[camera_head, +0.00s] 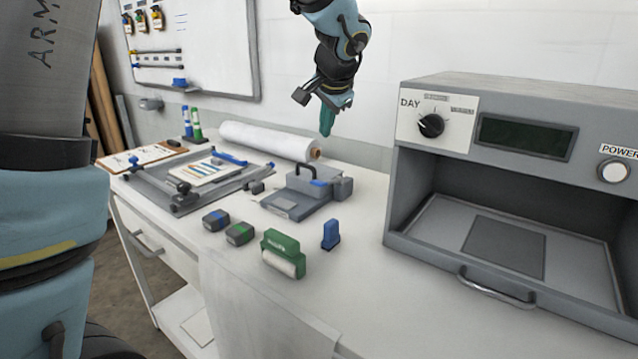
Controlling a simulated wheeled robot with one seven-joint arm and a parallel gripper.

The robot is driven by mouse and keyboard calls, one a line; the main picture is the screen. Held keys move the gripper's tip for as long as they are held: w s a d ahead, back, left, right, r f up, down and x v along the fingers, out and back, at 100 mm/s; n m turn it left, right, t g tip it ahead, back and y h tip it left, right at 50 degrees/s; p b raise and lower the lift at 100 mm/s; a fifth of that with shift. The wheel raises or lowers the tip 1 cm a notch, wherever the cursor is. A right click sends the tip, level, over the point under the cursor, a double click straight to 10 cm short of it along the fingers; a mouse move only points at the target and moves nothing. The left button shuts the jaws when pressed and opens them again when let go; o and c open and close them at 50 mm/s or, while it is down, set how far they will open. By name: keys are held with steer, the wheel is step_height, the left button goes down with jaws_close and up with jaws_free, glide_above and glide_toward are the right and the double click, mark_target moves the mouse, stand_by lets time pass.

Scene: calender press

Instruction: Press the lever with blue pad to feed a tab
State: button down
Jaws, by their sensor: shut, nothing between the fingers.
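A small grey device (291,203) with a flat front plate and a raised box behind stands mid-bench. A black bar-like handle (304,167) arches over its top. A small blue pad (319,183) shows at the device's right side; whether it sits on a lever is too small to tell. No separate tab can be made out. My gripper (326,130) has teal fingers pointing down. It is shut and empty, in the air above and behind the device, apart from it.
A large grey cabinet (450,160) with a dial stands at the right. A white roll (268,139) lies behind the device. A clamp frame (150,190) is at left. Green roller (283,254), blue stamp-like block (331,234) and two small dark blocks (228,227) stand in front. The front right bench is clear.

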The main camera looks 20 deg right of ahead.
steer(key=shift+d, duration=0.1)
stand_by(0.3)
steer(key=b, duration=0.6)
glide_above(318, 182)
steer(key=d, duration=0.1)
steer(key=f, duration=0.7)
steer(key=shift+w+d+f, duration=0.1)
steer(key=shift+w+f, duration=0.05)
steer(key=shift+w, duration=0.05)
steer(key=shift+s+a+f+b, duration=0.1)
steer(key=shift+a+f+b, duration=0.1)
steer(key=shift+f+b, duration=0.5)
stand_by(0.5)
steer(key=shift+a+f+b, duration=0.1)
steer(key=shift+f+b, duration=0.2)
steer(key=shift+b, duration=0.25)
steer(key=shift+s+a+f+b, duration=0.15)
steer(key=shift+f+b, duration=0.5)
steer(key=shift+s+a+f+b, duration=0.1)
steer(key=shift+a+f+b, duration=0.05)
steer(key=shift+f+b, duration=0.5)
stand_by(1.2)
steer(key=shift+r, duration=0.1)
stand_by(0.5)
steer(key=shift+w+d+r+p, duration=0.1)
steer(key=shift+d+r+p, duration=0.1)
steer(key=shift+r+p, duration=0.6)
steer(key=shift+w+d+r+p, duration=0.1)
steer(key=shift+d+r+p, duration=0.1)
steer(key=shift+r+p, duration=0.5)
